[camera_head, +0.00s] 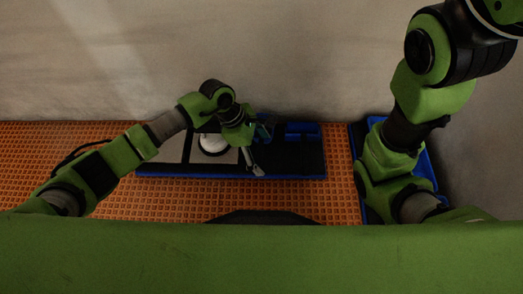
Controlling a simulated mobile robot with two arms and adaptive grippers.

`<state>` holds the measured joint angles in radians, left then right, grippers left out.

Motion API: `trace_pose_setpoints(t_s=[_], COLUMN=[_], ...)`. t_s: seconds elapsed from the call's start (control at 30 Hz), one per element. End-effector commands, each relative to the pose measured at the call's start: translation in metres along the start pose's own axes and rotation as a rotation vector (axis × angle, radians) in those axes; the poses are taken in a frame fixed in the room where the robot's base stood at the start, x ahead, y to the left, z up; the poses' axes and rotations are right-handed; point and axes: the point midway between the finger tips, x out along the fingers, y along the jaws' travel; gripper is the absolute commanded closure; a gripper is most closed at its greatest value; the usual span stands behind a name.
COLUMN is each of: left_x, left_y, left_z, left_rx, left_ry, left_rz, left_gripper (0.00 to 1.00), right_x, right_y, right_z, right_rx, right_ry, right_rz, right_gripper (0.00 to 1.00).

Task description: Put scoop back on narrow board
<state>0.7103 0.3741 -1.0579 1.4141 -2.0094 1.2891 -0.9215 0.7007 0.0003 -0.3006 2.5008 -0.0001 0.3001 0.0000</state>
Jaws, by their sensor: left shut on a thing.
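My left gripper (250,139) is over a long blue-edged board (302,172) on the orange floor. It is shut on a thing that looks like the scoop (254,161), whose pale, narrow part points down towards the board. The grip itself is small and dark, and I cannot tell whether the scoop touches the board. At the right, a narrower blue-edged board (433,172) lies partly hidden under my right arm. My right gripper does not show.
A round white thing (213,143) stands on the pale left part of the long board. A blue tray (302,129) sits at its back right. A grey wall (290,60) rises close behind. Orange textured floor (342,190) is bare between the boards.

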Motion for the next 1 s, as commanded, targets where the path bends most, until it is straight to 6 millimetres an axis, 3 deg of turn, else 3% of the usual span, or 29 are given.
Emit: trace_pose_setpoints(t_s=[0.13, 0.17, 0.2, 0.23, 0.67, 1.0], left_x=[0.003, 0.002, 0.002, 0.002, -0.004, -0.07], left_y=[0.001, 0.001, 0.001, 0.001, 0.001, 0.002], left_z=[-0.002, -0.001, -0.001, -0.001, -0.002, -0.002], left_rx=[0.0, 0.0, 0.0, 0.0, 0.0, 0.001], left_ry=[0.0, 0.0, 0.0, 0.0, 0.001, 0.002], left_rz=[0.001, 0.001, 0.001, 0.001, 0.001, 0.005], left_gripper=[0.46, 0.16, 0.05, 0.01, 0.01, 0.01], right_x=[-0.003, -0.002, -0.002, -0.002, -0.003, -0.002], right_y=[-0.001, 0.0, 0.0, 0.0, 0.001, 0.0], right_z=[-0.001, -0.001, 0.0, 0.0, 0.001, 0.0], right_rx=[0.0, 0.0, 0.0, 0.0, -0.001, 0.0], right_ry=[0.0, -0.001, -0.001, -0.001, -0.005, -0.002], right_rz=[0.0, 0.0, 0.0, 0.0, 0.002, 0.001], right_gripper=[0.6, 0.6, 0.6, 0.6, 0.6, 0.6])
